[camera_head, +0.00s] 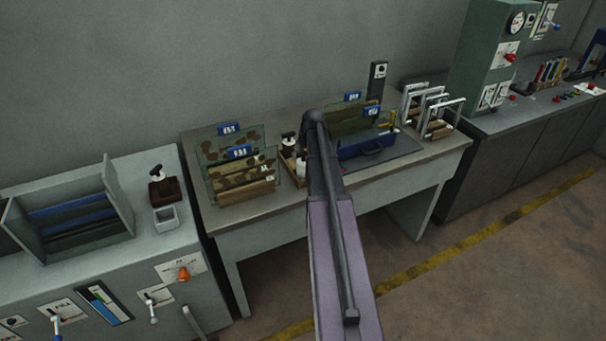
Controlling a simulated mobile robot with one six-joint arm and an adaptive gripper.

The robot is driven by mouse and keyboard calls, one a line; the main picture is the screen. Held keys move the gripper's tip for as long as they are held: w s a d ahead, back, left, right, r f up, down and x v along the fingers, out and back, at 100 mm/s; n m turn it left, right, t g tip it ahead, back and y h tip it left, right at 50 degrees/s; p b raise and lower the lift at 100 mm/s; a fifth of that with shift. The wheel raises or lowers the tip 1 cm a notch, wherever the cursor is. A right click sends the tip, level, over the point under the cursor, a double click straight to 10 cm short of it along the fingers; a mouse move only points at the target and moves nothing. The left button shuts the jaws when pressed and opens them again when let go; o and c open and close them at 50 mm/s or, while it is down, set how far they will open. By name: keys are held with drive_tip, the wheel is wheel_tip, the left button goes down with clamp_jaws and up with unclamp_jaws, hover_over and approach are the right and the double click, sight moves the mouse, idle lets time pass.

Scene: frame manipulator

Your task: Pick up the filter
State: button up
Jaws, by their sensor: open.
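I cannot tell for certain which thing is the filter. Clear upright panels with brown blotches (232,172) stand in wooden holders at the left of the middle table, with blue tags on top. Another greenish panel (345,121) with blue tags stands behind a blue tray (365,146), partly hidden by my arm. Several pale upright frames (441,117) stand in wooden holders at the table's right end. My arm rises from the bottom centre and reaches over the middle table. My gripper does not show; the arm's far end is all I see there.
The middle table (290,205) also holds a dark upright device (377,78). A left cabinet carries an open slotted box (105,215), a brown-based stamp-like tool (163,186) and a small grey box (166,218). A green machine (478,65) stands right. Floor in front is clear.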

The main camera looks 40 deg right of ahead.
drive_tip(key=shift+b+x, duration=0.55)
drive_tip(key=shift+x, duration=0.35)
drive_tip(key=shift+c, duration=0.2)
drive_tip(key=c, duration=1)
